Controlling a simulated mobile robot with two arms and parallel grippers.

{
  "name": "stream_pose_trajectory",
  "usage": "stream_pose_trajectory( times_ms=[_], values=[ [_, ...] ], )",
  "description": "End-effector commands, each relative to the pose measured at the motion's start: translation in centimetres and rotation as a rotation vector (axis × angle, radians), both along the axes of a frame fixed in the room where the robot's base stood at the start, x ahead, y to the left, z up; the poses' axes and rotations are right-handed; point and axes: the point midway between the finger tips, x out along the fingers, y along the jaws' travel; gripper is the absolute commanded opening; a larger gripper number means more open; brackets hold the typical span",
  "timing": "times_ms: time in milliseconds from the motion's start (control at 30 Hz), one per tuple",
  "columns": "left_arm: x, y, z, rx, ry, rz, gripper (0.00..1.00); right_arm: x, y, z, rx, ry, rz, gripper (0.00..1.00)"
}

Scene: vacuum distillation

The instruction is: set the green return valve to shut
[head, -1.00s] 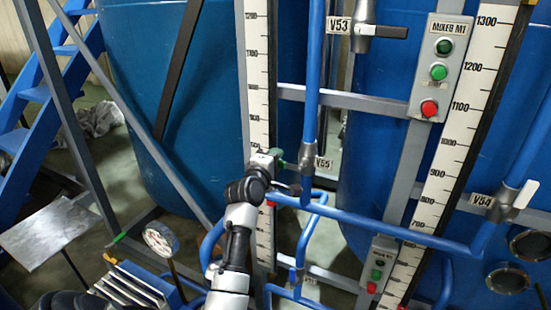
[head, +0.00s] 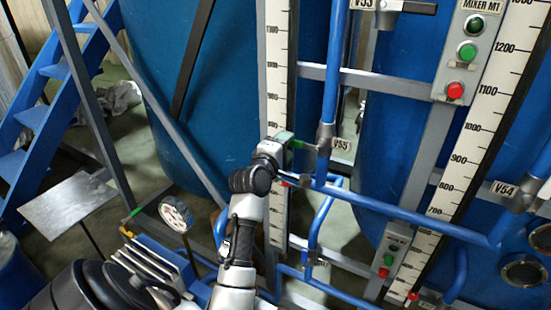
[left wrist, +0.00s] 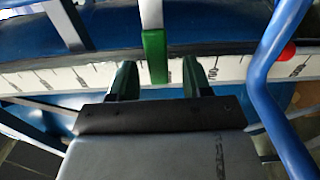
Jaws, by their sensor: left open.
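The green valve handle (left wrist: 155,57) hangs from a pale stem in the left wrist view. It lies between the two fingers of my left gripper (left wrist: 160,68), with a gap on each side. The fingers are apart and not closed on it. I cannot tell the valve's exact setting. My right gripper is not in view.
A white level scale (head: 277,90) stands behind my gripper. A blue pipe (head: 400,213) runs right from near the valve, and another pipe (left wrist: 270,85) passes close right of the fingers. A red knob (left wrist: 288,51) is nearby. A round gauge (head: 176,214) stands lower left.

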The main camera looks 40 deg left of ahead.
Motion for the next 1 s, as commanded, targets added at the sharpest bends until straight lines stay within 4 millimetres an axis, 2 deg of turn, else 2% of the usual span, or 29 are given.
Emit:
stream_pose_trajectory(
  times_ms=[33, 200, 400, 1000],
  values=[
    [-1.1, -0.3, -0.3, 0.000, 0.000, 0.001, 0.49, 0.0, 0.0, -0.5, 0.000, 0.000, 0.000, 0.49],
    [-4.1, -1.0, -0.3, 0.000, 0.001, 0.000, 0.49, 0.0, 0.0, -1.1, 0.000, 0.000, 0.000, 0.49],
    [-6.1, -1.4, -0.1, -0.002, 0.000, 0.000, 0.49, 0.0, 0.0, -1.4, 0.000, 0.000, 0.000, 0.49],
    [-6.4, -1.5, -0.1, -0.001, 0.001, 0.000, 0.49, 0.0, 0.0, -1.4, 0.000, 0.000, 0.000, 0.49]
  ],
)
